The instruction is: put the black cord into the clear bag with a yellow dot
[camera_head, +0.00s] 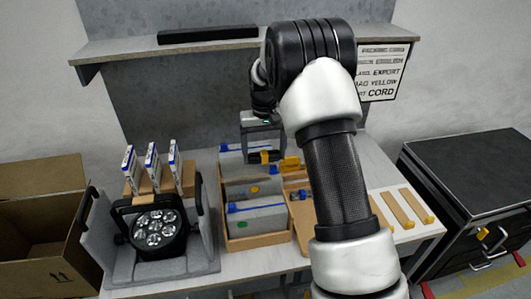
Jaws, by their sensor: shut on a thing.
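My gripper (262,148) points down over the wooden bin (225,229) in the middle of the bench. Several clear bags with blue top strips stand in a row in the bin. The middle bag (236,190) carries a yellow dot and is just below and in front of my gripper. The front bag (268,219) carries a green dot. The back bag (231,160) is partly hidden by my gripper and the cord.
A par can (156,229) sits in a grey cradle at left, with several white-and-blue boxes (152,165) behind it. Yellow pieces (290,164) lie right of the bags. An open carton (45,220) is far left, a black case (465,190) right. A sign (383,72) hangs behind.

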